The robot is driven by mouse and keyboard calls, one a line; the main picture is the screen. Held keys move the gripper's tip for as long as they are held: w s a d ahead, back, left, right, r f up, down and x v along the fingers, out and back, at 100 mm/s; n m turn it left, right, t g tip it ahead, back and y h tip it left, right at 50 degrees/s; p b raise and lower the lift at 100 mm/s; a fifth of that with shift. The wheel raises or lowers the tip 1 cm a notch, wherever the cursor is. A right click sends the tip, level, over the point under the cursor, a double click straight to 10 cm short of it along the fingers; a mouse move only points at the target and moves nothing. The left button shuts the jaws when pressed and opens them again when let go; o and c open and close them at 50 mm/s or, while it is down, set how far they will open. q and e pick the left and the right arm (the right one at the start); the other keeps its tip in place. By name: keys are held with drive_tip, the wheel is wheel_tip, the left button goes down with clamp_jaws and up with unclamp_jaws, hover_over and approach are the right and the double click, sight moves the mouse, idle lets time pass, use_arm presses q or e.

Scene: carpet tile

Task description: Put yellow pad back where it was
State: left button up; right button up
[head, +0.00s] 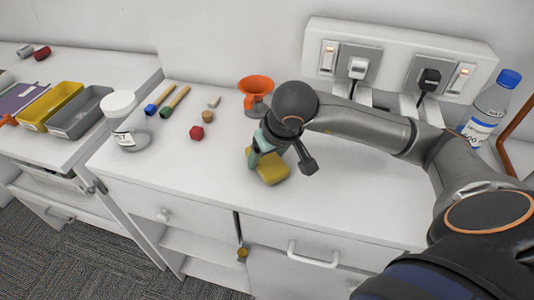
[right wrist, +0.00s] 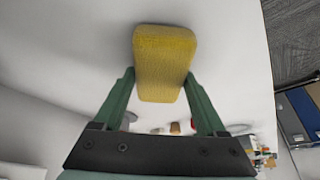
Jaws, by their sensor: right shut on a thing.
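The yellow pad (head: 272,172) is at the counter's front middle in the head view, below my right gripper (head: 262,160). In the right wrist view the pad (right wrist: 164,62) sits between the two green fingers of the gripper (right wrist: 160,82), which are shut on its sides. Its far end sticks out past the fingertips. Whether the pad touches the counter is hard to tell. My left gripper is not in view.
The white counter (head: 345,205) is clear around the pad. An orange funnel (head: 256,87) stands behind it. A bottle (head: 490,105) stands far right.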

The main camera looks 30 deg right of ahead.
drive_tip(key=shift+f, duration=0.15)
drive_tip(key=o, duration=1.2)
drive_tip(key=shift+o, duration=0.2)
drive_tip(key=shift+r, duration=0.3)
drive_tip(key=v, duration=1.1)
drive_tip(key=shift+s+r+p, duration=0.15)
drive_tip(key=shift+r+p, duration=0.15)
drive_tip(key=shift+r, duration=0.1)
drive_tip(key=shift+s+f, duration=0.1)
